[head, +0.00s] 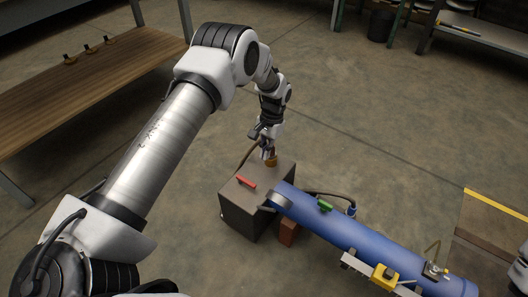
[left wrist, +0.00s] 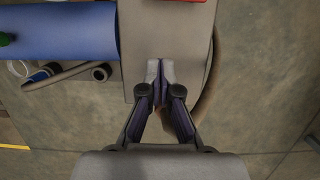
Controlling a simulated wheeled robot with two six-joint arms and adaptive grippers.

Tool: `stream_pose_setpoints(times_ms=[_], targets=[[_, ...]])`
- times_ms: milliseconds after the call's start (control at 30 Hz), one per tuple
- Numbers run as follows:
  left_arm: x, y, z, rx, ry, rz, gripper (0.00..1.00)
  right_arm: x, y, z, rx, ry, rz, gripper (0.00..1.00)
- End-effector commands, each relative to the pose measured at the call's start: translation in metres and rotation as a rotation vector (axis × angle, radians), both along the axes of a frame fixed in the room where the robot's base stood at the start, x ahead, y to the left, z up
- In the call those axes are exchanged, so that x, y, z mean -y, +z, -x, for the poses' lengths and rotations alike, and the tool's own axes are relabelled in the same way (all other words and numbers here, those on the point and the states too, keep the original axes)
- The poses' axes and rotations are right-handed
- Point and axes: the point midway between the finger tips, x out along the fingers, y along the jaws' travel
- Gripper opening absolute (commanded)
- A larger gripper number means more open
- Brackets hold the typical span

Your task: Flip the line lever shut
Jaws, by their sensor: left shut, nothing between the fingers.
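A red lever (head: 246,182) lies on top of a dark grey box (head: 238,208) at the end of a blue pipe (head: 345,232). A green lever (head: 324,204) sits on the pipe. I cannot tell which one is the line lever. My left gripper (head: 268,153) points down at the far end of the box, beside a small orange-brown fitting (head: 271,162). In the left wrist view the left gripper (left wrist: 160,70) has its fingertips together and empty over the box top (left wrist: 170,30). The red lever (left wrist: 185,1) only shows at the top edge there. My right gripper is out of view.
A dark hose (head: 248,150) curves behind the box. Another hose (head: 330,194) runs beside the pipe to a blue fitting. A yellow block (head: 384,276) and a metal fitting (head: 435,270) are on the pipe. A wooden table (head: 85,90) stands at left.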

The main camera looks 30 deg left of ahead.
Motion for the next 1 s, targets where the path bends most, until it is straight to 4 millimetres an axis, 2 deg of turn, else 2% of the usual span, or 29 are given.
stream_pose_setpoints(times_ms=[33, 267, 400, 533, 1000], targets=[[0.0, -0.018, 0.003, -0.002, 0.0, 0.0, 0.0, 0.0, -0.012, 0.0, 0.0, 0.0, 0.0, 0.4], [-0.001, -0.067, 0.016, -0.002, 0.001, 0.001, 0.0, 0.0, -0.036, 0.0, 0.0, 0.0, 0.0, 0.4], [-0.003, -0.063, 0.038, 0.0, 0.001, 0.002, 0.0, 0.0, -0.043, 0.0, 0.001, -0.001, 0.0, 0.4], [-0.004, -0.062, 0.051, 0.0, 0.001, 0.001, 0.0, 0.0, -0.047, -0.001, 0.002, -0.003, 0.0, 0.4], [-0.004, -0.06, 0.055, 0.001, -0.004, 0.0, 0.0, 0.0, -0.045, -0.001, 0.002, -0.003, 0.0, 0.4]])
